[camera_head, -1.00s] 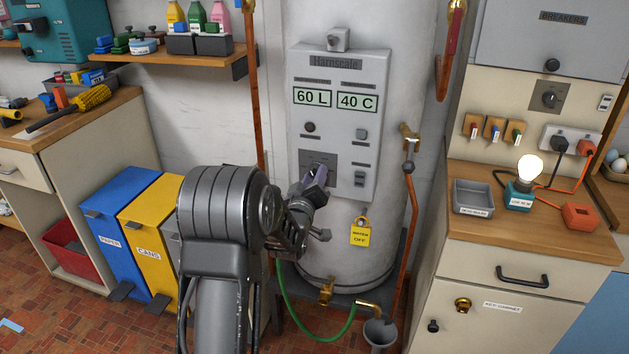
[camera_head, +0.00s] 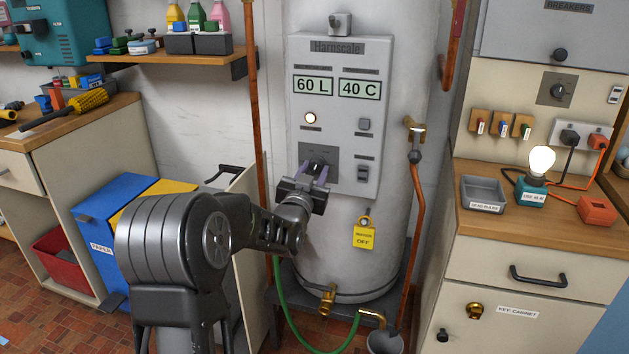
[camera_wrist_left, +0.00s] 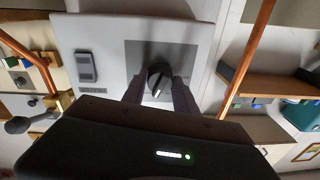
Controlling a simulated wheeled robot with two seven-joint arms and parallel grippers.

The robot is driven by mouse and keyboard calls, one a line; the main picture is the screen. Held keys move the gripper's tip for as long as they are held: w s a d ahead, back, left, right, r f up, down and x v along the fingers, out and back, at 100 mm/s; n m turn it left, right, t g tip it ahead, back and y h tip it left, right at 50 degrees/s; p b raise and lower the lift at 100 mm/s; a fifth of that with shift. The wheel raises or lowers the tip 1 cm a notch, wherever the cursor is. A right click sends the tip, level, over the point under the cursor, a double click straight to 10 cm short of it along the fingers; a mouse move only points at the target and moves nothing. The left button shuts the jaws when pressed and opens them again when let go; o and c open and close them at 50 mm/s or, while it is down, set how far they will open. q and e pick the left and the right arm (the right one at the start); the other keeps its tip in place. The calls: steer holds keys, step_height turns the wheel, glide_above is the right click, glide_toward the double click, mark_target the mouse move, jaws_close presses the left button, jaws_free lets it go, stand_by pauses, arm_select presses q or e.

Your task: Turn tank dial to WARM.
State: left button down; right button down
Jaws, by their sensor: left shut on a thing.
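The tank (camera_head: 350,249) stands in the middle of the head view, with a grey control panel (camera_head: 371,152) on its front. Its displays (camera_head: 335,87) read 60 L and 40 C. A round lamp (camera_head: 310,118) on the panel glows. The dark dial (camera_head: 317,164) sits on a grey plate low on the panel's left side. My left gripper (camera_head: 314,174) is at the dial, its fingers closed on either side of it. The left wrist view shows the dial (camera_wrist_left: 158,80) between the two fingertips, a pale mark on its face. The dial's lettering is not readable. My right gripper is not in view.
A rocker switch (camera_head: 362,173) sits right of the dial. A yellow WATER OFF tag (camera_head: 364,236) hangs below the panel. Copper pipes (camera_head: 257,110) flank the tank. A key cabinet (camera_head: 508,276) stands at right, and blue and yellow bins (camera_head: 116,206) at left.

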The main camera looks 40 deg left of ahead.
arm_select(q)
steer(key=shift+f+m+b, duration=0.1)
steer(key=shift+m+b, duration=0.25)
steer(key=shift+m, duration=0.25)
steer(key=c, duration=1)
jaws_free()
steer(key=shift+o, duration=0.2)
steer(key=v, duration=0.7)
steer(key=shift+s, duration=0.4)
